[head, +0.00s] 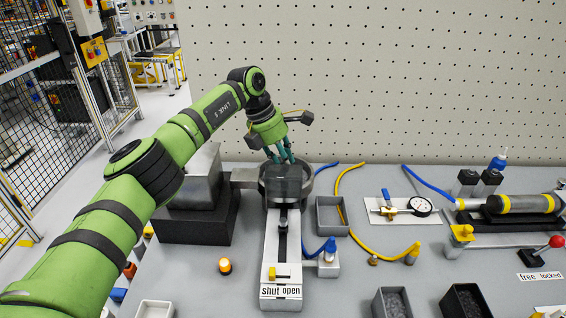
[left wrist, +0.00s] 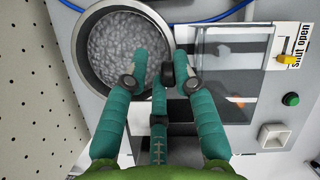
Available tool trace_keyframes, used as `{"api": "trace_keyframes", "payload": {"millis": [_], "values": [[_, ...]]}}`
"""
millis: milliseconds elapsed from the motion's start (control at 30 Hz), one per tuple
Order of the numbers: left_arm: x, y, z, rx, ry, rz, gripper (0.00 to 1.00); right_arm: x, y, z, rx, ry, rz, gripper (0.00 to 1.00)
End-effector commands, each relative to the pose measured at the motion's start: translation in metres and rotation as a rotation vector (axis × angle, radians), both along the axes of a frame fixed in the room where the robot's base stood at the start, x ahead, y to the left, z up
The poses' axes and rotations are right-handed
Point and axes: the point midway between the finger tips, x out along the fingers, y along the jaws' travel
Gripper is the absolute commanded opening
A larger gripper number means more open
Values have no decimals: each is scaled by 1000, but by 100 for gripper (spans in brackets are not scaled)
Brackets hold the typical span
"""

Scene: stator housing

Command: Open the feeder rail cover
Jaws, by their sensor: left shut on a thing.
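The feeder has a round dark bowl (head: 312,192), full of small grey parts in the left wrist view (left wrist: 112,60), and a pale rail (head: 270,240) running from it towards me. A see-through smoky cover (head: 288,186) stands by the bowl at the rail's far end; it also shows in the left wrist view (left wrist: 235,85). How far it is tilted I cannot tell. My left gripper (head: 284,158) is above it, shut on a small dark piece (left wrist: 167,72) at the cover's edge. The yellow slider (head: 272,273) sits by the word "shut" on the label. My right gripper is out of view.
A dark block with a metal box (head: 200,180) stands left of the bowl. A grey tray (head: 332,216) and a yellow hose (head: 352,232) lie close on the right. An orange button (head: 225,266) is left of the rail. A perforated wall (head: 380,80) closes the back.

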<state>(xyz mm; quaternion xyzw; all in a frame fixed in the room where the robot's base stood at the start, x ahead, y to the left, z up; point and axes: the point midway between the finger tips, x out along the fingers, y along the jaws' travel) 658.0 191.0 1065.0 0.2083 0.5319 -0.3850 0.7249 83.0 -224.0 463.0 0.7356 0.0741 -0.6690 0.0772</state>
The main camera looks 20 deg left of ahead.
Motion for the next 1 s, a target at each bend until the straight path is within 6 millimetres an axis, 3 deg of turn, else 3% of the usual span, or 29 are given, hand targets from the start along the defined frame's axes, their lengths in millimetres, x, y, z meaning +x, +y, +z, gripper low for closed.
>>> {"api": "trace_keyframes", "payload": {"millis": [33, 100, 933, 967, 1000], "values": [[-2, 5, -13, 15, 27, 9, 0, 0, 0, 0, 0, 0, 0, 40], [0, 6, -15, 16, 28, 9, 0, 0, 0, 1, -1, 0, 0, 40], [9, 12, -20, 16, 25, 15, 0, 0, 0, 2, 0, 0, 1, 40], [9, 12, -20, 16, 25, 15, 32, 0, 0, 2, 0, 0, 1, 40], [9, 13, -20, 16, 25, 15, 32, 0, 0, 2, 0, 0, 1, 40]]}}
